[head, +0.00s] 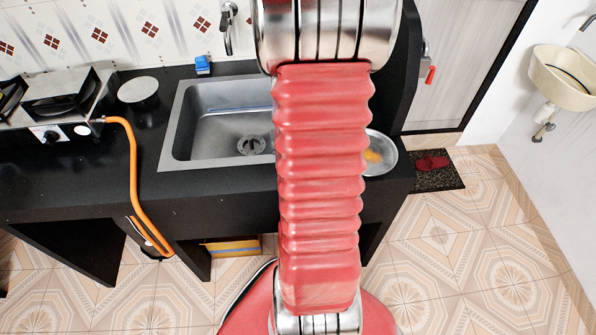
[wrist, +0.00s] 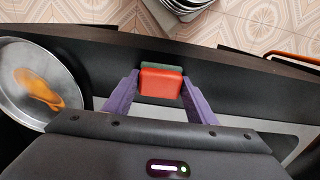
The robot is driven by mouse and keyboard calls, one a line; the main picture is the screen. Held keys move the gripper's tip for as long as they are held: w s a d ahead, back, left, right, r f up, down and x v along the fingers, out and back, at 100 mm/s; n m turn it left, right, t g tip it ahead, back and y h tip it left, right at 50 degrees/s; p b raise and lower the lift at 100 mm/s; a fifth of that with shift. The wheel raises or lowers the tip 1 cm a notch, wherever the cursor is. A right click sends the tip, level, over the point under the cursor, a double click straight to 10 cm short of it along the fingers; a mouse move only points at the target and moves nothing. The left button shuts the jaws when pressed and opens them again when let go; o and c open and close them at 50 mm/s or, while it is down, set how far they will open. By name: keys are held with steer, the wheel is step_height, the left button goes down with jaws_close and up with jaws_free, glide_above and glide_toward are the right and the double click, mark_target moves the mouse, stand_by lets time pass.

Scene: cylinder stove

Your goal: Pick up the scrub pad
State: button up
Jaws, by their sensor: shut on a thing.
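The scrub pad (wrist: 161,82) is a small red block with a dark green layer along its far side. In the wrist view it sits between the purple fingers of my gripper (wrist: 160,80), one finger at each side, and the gripper is shut on it. The black counter (wrist: 100,62) is behind the pad; I cannot tell whether the pad touches it. In the head view my arm hides the gripper and the pad.
A metal plate with an orange item (head: 381,153) lies right of the sink (head: 190,120). A blue object (head: 203,65) stands behind the sink. At the left are a stove (head: 60,100), a round lid-like item (head: 138,90) and an orange hose (head: 133,170). Open floor lies right.

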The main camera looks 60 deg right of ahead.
steer(key=shift+r, duration=0.15)
step_height(320, 180, up, 10)
steer(key=shift+f, duration=0.1)
stand_by(0.6)
stand_by(0.4)
